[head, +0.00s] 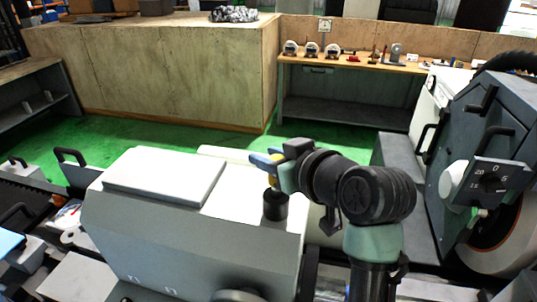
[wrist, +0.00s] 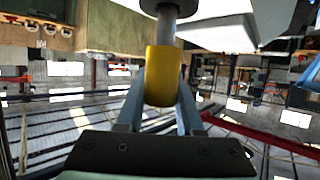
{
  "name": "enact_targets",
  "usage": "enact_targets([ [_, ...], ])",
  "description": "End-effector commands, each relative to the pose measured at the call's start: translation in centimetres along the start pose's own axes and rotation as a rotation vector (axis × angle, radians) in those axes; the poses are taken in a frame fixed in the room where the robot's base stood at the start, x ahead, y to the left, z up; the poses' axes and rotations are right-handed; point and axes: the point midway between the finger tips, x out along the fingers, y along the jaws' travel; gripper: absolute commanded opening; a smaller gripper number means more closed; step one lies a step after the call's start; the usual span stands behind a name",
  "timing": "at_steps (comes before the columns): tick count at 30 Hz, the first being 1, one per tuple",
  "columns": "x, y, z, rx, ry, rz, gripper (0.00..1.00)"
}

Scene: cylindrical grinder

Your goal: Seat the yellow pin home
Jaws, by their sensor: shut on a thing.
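The yellow pin (wrist: 163,75) has a yellow head and a bare metal shank. My gripper (wrist: 162,92) is shut on the yellow head, one blue finger on each side. The shank runs from the head to a black round socket (wrist: 170,5), and a length of it shows between them. Whether its tip is inside the socket I cannot tell. In the head view the black socket (head: 275,204) stands on the grey machine housing, and my gripper (head: 268,165) is just above it. The pin there (head: 274,179) is mostly hidden by the fingers.
A pale flat cover (head: 165,175) lies on the housing (head: 190,240) left of the socket. A grey machine head with a dial (head: 490,180) stands at the right. A workbench (head: 350,65) with small tools is at the back. Green floor lies between.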

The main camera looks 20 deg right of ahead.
Motion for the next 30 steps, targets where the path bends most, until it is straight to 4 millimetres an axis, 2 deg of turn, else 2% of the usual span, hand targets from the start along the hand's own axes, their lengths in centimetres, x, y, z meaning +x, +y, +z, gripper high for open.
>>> enact_targets([
  [30,1.0,0.0,2.4,-0.001,0.002,0.000,0.00],
])
